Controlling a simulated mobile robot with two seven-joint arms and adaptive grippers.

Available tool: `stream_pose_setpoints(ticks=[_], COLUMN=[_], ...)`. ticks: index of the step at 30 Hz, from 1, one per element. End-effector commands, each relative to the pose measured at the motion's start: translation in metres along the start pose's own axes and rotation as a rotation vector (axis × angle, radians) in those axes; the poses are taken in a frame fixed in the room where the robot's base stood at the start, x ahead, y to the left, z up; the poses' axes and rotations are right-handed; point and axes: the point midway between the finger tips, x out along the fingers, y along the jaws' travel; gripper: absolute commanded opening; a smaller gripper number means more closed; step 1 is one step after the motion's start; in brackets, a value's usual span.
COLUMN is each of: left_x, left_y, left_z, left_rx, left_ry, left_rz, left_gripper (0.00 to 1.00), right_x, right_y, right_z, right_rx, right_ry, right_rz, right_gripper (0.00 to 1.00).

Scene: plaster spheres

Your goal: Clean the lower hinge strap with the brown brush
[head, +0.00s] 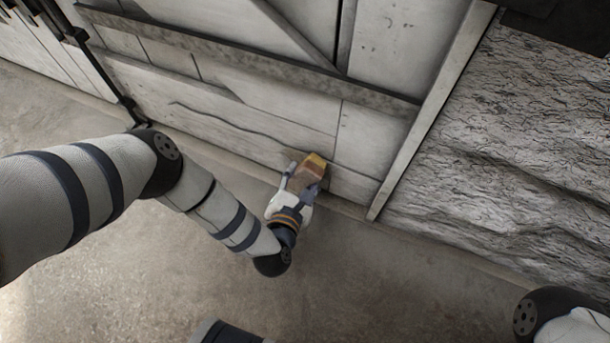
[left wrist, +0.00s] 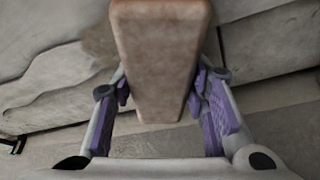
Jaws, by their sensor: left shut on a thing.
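The brown brush (head: 309,177) is held at the lower part of the pale plank door. My left gripper (head: 296,184) is shut on the brush. In the left wrist view, the brush's brown block (left wrist: 160,55) sits between the purple finger pads of the gripper (left wrist: 165,100). A long mottled grey band (head: 250,55) crosses the door above the brush; I cannot tell whether it is the lower hinge strap. My right gripper is out of view.
The plank door (head: 240,110) has a pale upright edge post (head: 432,110) on its right. Rough grey stone wall (head: 500,150) lies beyond it. A dark upright rod (head: 100,70) stands at the left. The concrete floor (head: 400,290) in front is clear.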

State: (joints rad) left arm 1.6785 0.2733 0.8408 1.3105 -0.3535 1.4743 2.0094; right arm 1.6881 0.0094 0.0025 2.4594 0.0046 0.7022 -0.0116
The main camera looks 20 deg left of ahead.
Motion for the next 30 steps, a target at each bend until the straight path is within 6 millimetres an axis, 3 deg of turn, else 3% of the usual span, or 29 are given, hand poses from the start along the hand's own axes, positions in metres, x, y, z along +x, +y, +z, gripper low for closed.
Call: stream_pose_setpoints(ticks=[21,30], left_x=[-0.018,-0.018], left_y=[0.001,0.000], left_z=[0.043,0.038], left_rx=[-0.002,0.000], left_ry=[-0.002,0.000], left_rz=[0.002,0.001], left_gripper=[0.09,0.09], right_x=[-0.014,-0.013], right_y=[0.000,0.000], right_z=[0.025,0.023], right_rx=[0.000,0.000], right_ry=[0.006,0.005], right_rz=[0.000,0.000], right_gripper=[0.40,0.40])
